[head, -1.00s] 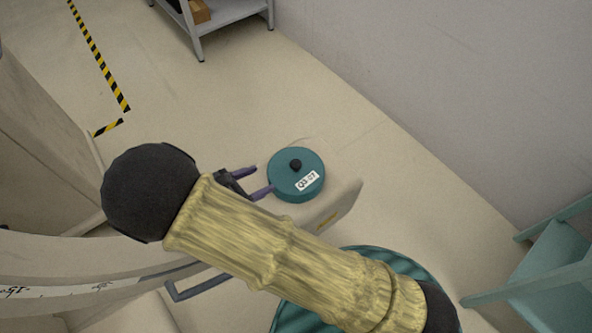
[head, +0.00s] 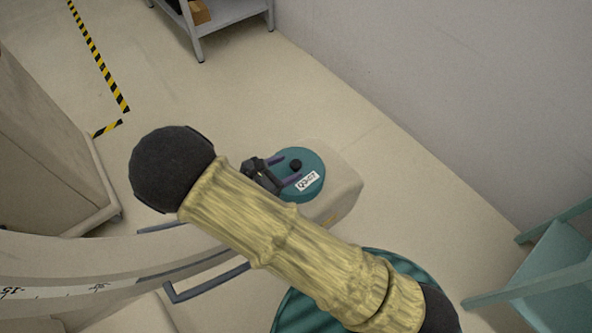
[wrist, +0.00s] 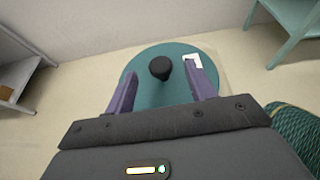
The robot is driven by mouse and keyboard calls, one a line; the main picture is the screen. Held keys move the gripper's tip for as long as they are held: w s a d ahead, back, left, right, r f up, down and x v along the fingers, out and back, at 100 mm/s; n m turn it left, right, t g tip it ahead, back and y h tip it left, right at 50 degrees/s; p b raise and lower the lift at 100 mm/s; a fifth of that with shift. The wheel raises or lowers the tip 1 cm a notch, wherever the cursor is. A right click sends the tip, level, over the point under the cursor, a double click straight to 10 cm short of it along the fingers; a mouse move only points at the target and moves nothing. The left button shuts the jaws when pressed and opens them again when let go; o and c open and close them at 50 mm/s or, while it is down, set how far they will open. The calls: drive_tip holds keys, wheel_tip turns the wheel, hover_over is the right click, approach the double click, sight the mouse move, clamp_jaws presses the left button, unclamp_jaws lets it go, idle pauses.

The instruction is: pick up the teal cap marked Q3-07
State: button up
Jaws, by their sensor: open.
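The teal cap (head: 313,163) is a round disc with a black knob (head: 295,165) at its centre and a white label (head: 307,181) reading Q3-07. It sits on a pale cart top (head: 343,190). My gripper (head: 281,171) is open, its two purple fingers reaching over the cap from the left. In the wrist view the cap (wrist: 150,88) lies ahead, with the fingers (wrist: 160,84) on either side of the black knob and apart from it. The right finger partly covers the label. The height of the fingers above the cap is hard to tell.
A teal ribbed round object (head: 300,310) stands below my arm. A teal rack (head: 560,265) is at the right, near the grey wall (head: 440,90). A grey shelf (head: 235,15) stands at the back. Floor between is clear.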

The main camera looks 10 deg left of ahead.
sight(293, 165)
drive_tip(key=x, duration=0.4)
drive_tip(key=shift+w+d+f, duration=0.15)
drive_tip(key=shift+d+f, duration=0.05)
drive_tip(key=c, duration=1.1)
drive_tip(key=shift+r, duration=0.1)
wheel_tip(293, 165, up, 10)
drive_tip(key=shift+f+p, duration=0.1)
drive_tip(key=shift+p, duration=0.55)
